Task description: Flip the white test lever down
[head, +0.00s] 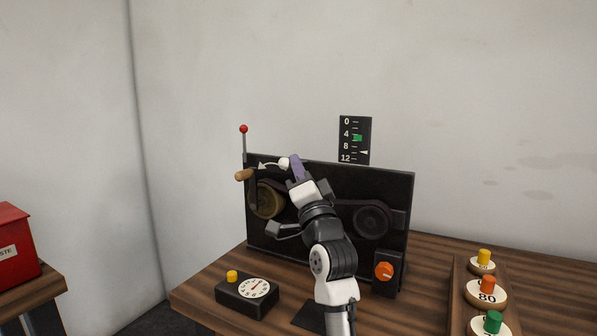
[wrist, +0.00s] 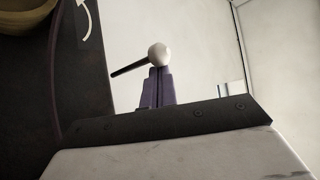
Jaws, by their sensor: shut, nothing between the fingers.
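The white test lever shows in the wrist view as a white ball knob (wrist: 158,54) on a thin dark rod that runs down to the left. In the head view the white knob (head: 284,163) is at the top edge of the black machine panel (head: 335,180), beside a white curved arrow. My gripper (head: 296,166) is at the panel's top edge, just right of the knob. Its purple fingers, also in the wrist view (wrist: 158,84), are shut with nothing between them. The knob appears at the fingertips; I cannot tell whether they touch.
A wooden crank handle (head: 244,175) and a red-tipped rod (head: 243,130) stand at the panel's left. A dial box (head: 247,294) and an orange knob (head: 384,271) are in front. Numbered weights (head: 486,292) sit at right. A scale (head: 355,140) rises behind the panel.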

